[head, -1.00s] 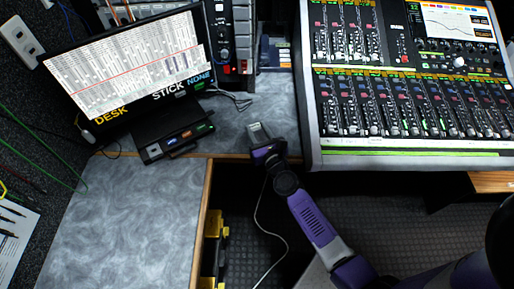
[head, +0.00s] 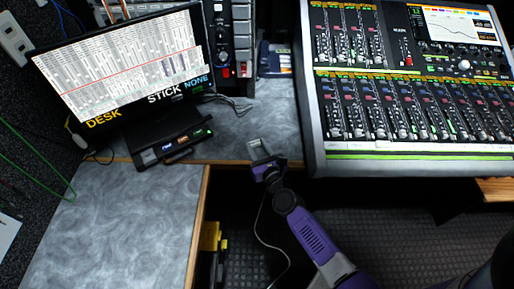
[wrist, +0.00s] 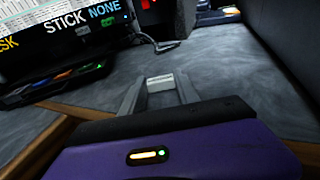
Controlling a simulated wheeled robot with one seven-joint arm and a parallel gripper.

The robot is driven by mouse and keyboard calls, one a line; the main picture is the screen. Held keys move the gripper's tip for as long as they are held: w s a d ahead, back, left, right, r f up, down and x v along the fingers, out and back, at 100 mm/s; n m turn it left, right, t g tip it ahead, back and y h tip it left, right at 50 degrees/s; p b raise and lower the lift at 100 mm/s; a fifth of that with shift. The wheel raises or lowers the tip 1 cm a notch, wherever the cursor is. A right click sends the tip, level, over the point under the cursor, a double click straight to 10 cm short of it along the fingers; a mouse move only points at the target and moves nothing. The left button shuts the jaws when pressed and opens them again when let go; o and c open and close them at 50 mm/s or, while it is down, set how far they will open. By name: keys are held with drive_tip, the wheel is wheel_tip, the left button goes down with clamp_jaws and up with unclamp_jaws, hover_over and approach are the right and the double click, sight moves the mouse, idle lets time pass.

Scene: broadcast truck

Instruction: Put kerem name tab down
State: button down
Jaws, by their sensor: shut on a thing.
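My gripper (wrist: 160,95) is shut on a small pale tab (wrist: 160,82), held between its fingertips. No lettering on the tab can be read, so I cannot tell whose name it bears. In the head view my gripper (head: 259,149) is over the front edge of the grey desk (head: 235,125), between the monitor and the mixing console. The wrist view shows grey desktop beyond the tab; I cannot tell its height above it. A black holder (head: 176,144) with blue, orange and green tabs stands below the monitor, left of my gripper.
The monitor (head: 120,65) shows the words DESK, STICK and NONE. The mixing console (head: 415,105) stands close on the right. A cable lies behind the holder. The desktop around my gripper is clear, as is the left desk wing (head: 110,225).

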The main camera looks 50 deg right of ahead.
drive_tip(key=shift+f, duration=0.15)
drive_tip(key=c, duration=0.9)
unclamp_jaws()
drive_tip(key=shift+r, duration=0.2)
drive_tip(key=v, duration=1.2)
drive_tip(key=shift+b, duration=0.45)
drive_tip(key=s+a+r+m+y, duration=0.4)
drive_tip(key=s+a+r+m, duration=0.3)
drive_tip(key=m, duration=0.8)
drive_tip(key=s+a+r+m+y, duration=0.4)
drive_tip(key=s+a+r+m, duration=0.4)
drive_tip(key=s+m, duration=0.6)
drive_tip(key=a+m, duration=0.1)
drive_tip(key=a, duration=0.1)
drive_tip(key=shift+a+r+t, duration=0.15)
drive_tip(key=shift+a+t, duration=0.15)
drive_tip(key=shift+a, duration=0.1)
